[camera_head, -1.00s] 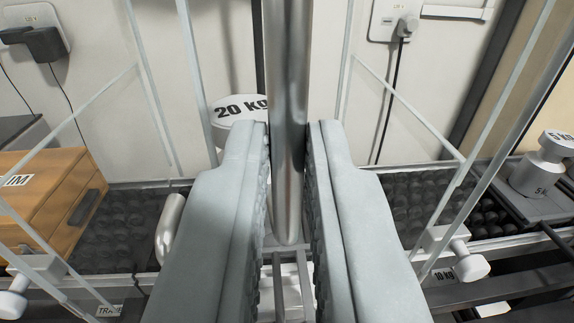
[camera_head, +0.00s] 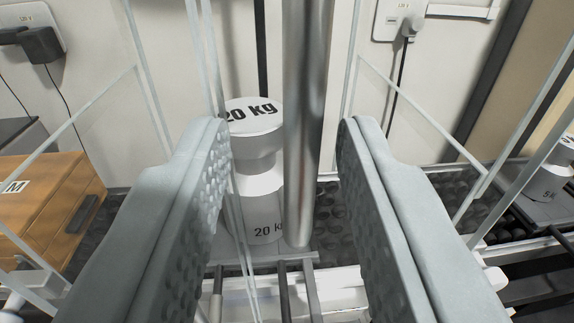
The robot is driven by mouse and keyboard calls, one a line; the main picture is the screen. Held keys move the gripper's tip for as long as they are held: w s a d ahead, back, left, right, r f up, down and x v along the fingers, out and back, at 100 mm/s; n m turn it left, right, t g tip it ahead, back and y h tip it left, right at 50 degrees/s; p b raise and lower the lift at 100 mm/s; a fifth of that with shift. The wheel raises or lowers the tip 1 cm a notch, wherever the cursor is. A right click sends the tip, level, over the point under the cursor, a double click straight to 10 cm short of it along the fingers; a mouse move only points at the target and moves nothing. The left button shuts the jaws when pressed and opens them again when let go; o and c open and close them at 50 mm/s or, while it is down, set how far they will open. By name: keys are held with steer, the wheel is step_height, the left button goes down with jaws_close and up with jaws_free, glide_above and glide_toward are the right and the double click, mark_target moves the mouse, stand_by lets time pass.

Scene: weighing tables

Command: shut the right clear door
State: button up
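My gripper (camera_head: 283,128) is open, its fingers spread on either side of an upright metal bar (camera_head: 308,125). The bar stands between them, nearer the right finger, with a gap on both sides. It looks like a door handle, but I cannot tell which pane it is fixed to. A clear pane with pale edges (camera_head: 428,118) slants down on the right. Narrow clear edges (camera_head: 209,60) run down behind the left finger and beside the weight. My fingers hide parts of the panes' lower edges.
A white 20 kg weight (camera_head: 255,150) stands behind the bar on a dark studded surface (camera_head: 332,215). An orange box (camera_head: 45,205) is at left. Another pale weight (camera_head: 550,175) is at far right. A wall socket (camera_head: 400,20) with a plug is behind.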

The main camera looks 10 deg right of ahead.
steer(key=shift+s, duration=0.1)
steer(key=s+a, duration=0.1)
steer(key=s, duration=1.6)
steer(key=shift+a, duration=0.35)
steer(key=shift+s, duration=0.1)
steer(key=s+d+r+y, duration=0.1)
steer(key=s+r, duration=0.1)
steer(key=s, duration=1.5)
steer(key=s+d+r+n, duration=0.1)
steer(key=s+d+r, duration=0.1)
steer(key=s, duration=1.6)
steer(key=shift+s+r+g+y, duration=0.2)
steer(key=shift+s+g+y, duration=0.1)
steer(key=shift+y, duration=0.1)
steer(key=shift+o, duration=0.2)
